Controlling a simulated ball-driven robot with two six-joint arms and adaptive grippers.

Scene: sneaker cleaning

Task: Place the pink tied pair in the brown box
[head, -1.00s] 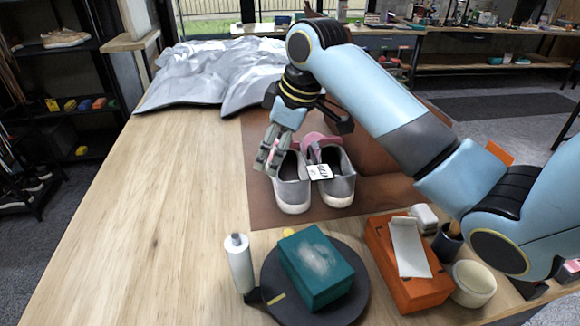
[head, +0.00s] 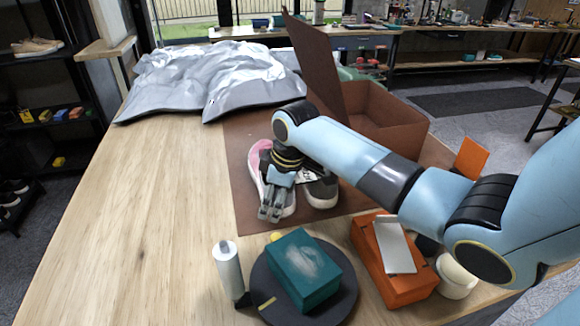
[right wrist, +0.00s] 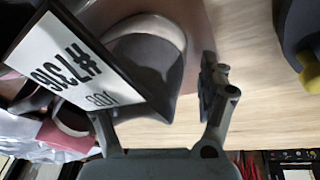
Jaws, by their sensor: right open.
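The pair is two grey sneakers with pink parts, standing on a brown mat (head: 242,150). The left shoe (head: 289,206) shows pink along its left side; the right shoe (head: 322,192) is partly behind my arm. My right gripper (head: 270,214) is low over the left shoe with its fingers apart. In the right wrist view the open fingers (right wrist: 160,95) are around or just above part of a grey shoe (right wrist: 150,60); I cannot tell if they touch. A white number tag (right wrist: 75,70) hides one finger. The brown box (head: 395,128) stands open behind, lid raised. My left gripper is out of view.
In front are a teal block (head: 304,270) on a dark round stand, a white bottle (head: 228,268) and an orange box (head: 392,265) with a white piece on top. A grey crumpled cover (head: 215,75) lies at the back left. The table's left side is clear.

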